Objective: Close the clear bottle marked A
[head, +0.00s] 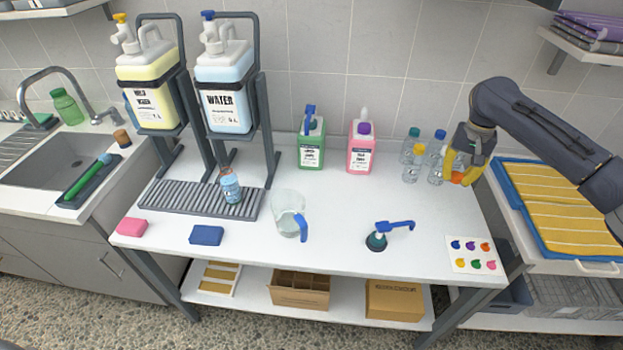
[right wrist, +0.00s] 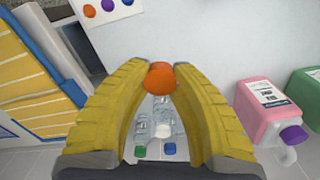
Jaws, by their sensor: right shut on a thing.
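My right gripper (head: 459,178) is above the right end of the white table. Its yellow fingers are shut on an orange cap (right wrist: 160,76), which also shows in the head view (head: 457,179). Several clear bottles stand at the back right, among them one with a yellow cap (head: 411,167). A clear bottle (head: 435,170) stands just left of the gripper, partly hidden. Another small bottle with a blue label (head: 231,188) stands on the grey grate. I cannot read a letter A on any bottle. My left gripper is not in view.
A green jug (head: 312,146) and a pink jug (head: 361,150) stand at the back. A clear pitcher (head: 287,212) and a dark pump top (head: 377,241) are on the table. A card of coloured dots (head: 474,255) lies front right. The table between pitcher and bottles is clear.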

